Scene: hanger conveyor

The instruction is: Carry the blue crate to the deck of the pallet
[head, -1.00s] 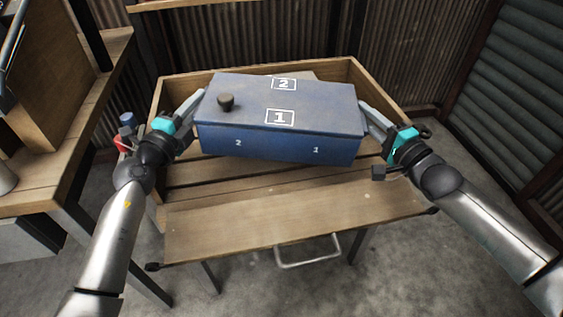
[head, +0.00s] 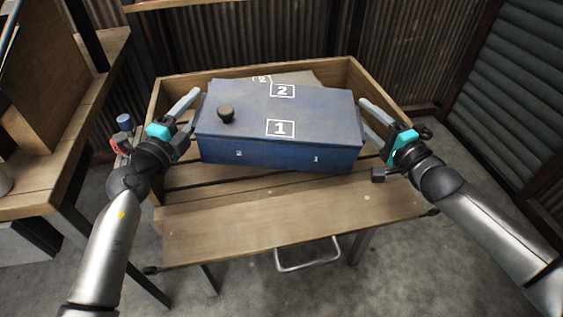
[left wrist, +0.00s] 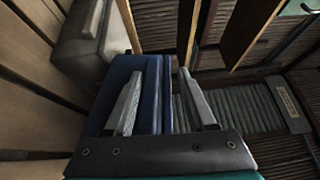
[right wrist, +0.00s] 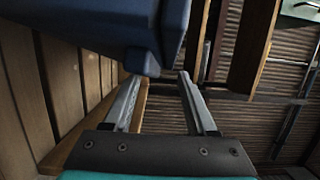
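The blue crate (head: 285,150) is in the middle of the head view, with a lid, a dark knob and white 1 and 2 marks. It is over the wooden slatted deck of the pallet (head: 300,215); its underside is hidden, so I cannot tell what it rests on. My left gripper (head: 199,98) is at the crate's left end, fingers apart; the left wrist view shows the blue edge (left wrist: 152,90) between and behind them. My right gripper (head: 365,112) is at the right end, fingers apart. In the right wrist view the crate (right wrist: 115,30) is beyond the fingertips, with nothing between them.
A grey box (head: 300,77) with a 2 mark is behind the crate. The pallet has wooden side boards (head: 382,90). A wooden bench (head: 55,165) stands at the left. The front of the deck is clear.

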